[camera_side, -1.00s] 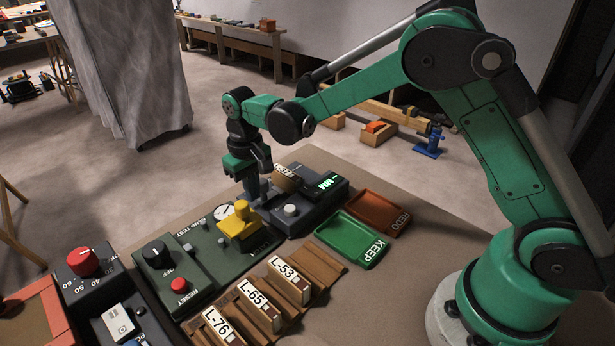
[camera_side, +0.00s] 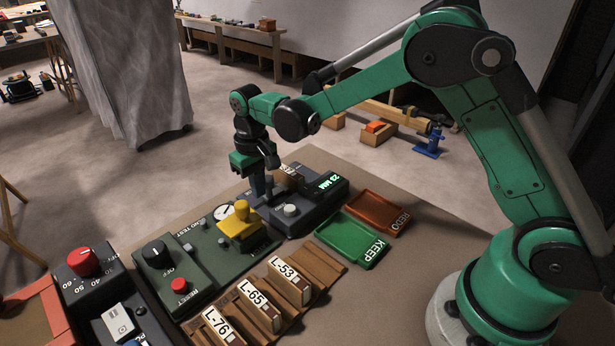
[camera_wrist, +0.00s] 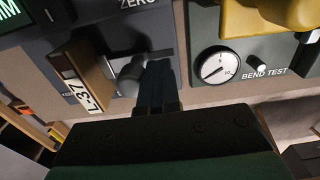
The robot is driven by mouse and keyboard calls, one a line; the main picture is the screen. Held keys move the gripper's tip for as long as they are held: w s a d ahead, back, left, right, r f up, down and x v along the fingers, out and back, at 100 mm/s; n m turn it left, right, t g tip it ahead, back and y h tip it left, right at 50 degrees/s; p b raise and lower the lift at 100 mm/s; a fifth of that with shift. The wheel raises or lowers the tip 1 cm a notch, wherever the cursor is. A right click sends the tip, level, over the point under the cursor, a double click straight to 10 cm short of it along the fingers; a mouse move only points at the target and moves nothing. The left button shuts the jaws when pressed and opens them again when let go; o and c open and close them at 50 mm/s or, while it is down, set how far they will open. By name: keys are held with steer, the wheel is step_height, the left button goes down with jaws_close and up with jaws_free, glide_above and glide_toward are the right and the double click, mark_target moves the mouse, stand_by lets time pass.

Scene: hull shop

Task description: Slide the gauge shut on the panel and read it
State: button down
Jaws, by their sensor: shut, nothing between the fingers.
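The gauge (camera_side: 312,205) is a dark box with a lit green display (camera_side: 328,181); the display seems to read "23 MM", but it is small. The panel L-37 (camera_side: 287,175) stands in the gauge, partly hidden by my arm. In the wrist view, the panel L-37 (camera_wrist: 82,84) is beside a grey rounded slider piece (camera_wrist: 130,74). My gripper (camera_wrist: 157,80) is shut and empty, its fingertips against or very near that piece, on the side away from the panel. In the side view, my gripper (camera_side: 258,190) points down at the gauge's far left end.
The bend tester (camera_side: 205,255) with a yellow clamp (camera_side: 238,220) stands left of the gauge. The green KEEP tray (camera_side: 350,240) and brown REDO tray (camera_side: 383,212) are empty. A wooden rack (camera_side: 315,265) holds panels L-53 (camera_side: 290,280), L-65 (camera_side: 260,308) and L-76 (camera_side: 222,328).

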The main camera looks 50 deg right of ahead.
steer(key=shift+a, duration=0.15)
steer(key=shift+a+r, duration=0.1)
steer(key=shift+a, duration=0.35)
steer(key=shift+r, duration=2.9)
steer(key=s+d+r+t, duration=0.2)
steer(key=s+t, duration=0.1)
steer(key=s, duration=0.4)
steer(key=s+d+r+t, duration=0.2)
steer(key=s+d+t, duration=0.1)
steer(key=s, duration=0.4)
steer(key=shift+s+r+t, duration=0.4)
steer(key=shift+t, duration=0.2)
